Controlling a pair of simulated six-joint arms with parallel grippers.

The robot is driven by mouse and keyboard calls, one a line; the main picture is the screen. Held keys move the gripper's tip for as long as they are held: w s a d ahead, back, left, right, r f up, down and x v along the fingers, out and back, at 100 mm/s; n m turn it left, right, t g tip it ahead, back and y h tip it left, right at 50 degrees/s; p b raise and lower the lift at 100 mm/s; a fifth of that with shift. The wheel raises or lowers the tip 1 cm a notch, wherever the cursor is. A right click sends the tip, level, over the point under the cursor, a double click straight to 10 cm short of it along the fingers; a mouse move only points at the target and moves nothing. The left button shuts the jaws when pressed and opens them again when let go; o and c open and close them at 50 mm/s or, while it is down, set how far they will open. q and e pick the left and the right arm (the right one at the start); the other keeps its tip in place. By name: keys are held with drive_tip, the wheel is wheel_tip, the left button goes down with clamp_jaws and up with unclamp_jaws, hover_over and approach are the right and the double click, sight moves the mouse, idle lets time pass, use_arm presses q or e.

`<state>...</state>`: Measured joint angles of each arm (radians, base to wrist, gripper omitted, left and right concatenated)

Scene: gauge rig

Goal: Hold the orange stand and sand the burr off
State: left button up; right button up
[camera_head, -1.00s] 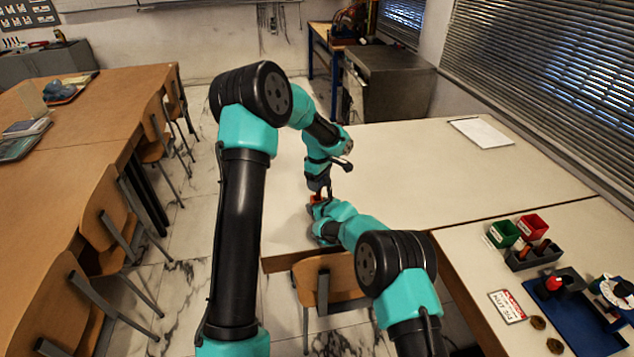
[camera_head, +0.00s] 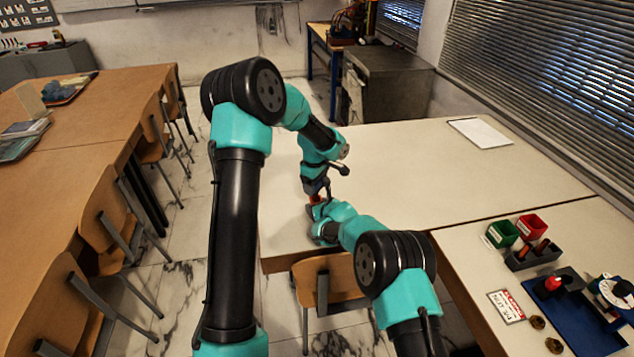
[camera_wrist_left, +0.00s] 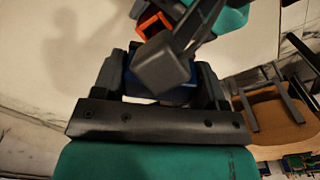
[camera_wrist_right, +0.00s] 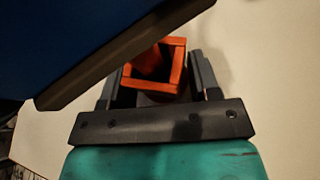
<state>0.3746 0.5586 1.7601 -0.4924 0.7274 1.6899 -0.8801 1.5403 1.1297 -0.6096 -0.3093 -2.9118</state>
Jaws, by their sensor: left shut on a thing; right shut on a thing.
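The orange stand (camera_wrist_right: 179,72) is a small open, square-walled piece between the fingers of my right gripper (camera_wrist_right: 155,88), which is shut on it. Its orange rim also shows in the left wrist view (camera_wrist_left: 151,24), and a sliver shows in the head view (camera_head: 315,199). My left gripper (camera_head: 315,184) is shut on a blue and dark grey block, which looks like the sanding block (camera_wrist_right: 65,40). In the right wrist view the block looms large at upper left, over part of the stand. I cannot tell whether they touch. The burr cannot be made out.
Both hands are over the front left part of the pale table (camera_head: 430,175). The table's middle is clear; a paper sheet (camera_head: 480,132) lies far back. At the right are a green bin (camera_head: 502,233), a red bin (camera_head: 531,226) and a blue tray (camera_head: 575,315). A chair (camera_head: 325,280) stands at the front edge.

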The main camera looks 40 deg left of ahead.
use_arm(q)
drive_tip(key=shift+s+d+f, duration=0.15)
drive_tip(key=shift+s+f, duration=0.15)
drive_tip(key=shift+s, duration=0.45)
use_arm(e)
drive_tip(key=shift+f, duration=0.1)
use_arm(q)
drive_tip(key=shift+w, duration=0.1)
drive_tip(key=shift+w, duration=0.65)
drive_tip(key=shift+w, duration=0.1)
drive_tip(key=w+r, duration=0.3)
drive_tip(key=r, duration=0.2)
drive_tip(key=shift+a+r, duration=0.25)
drive_tip(key=shift+a, duration=0.15)
drive_tip(key=shift+w, duration=0.1)
use_arm(e)
drive_tip(key=shift+f, duration=0.1)
drive_tip(key=o, duration=0.8)
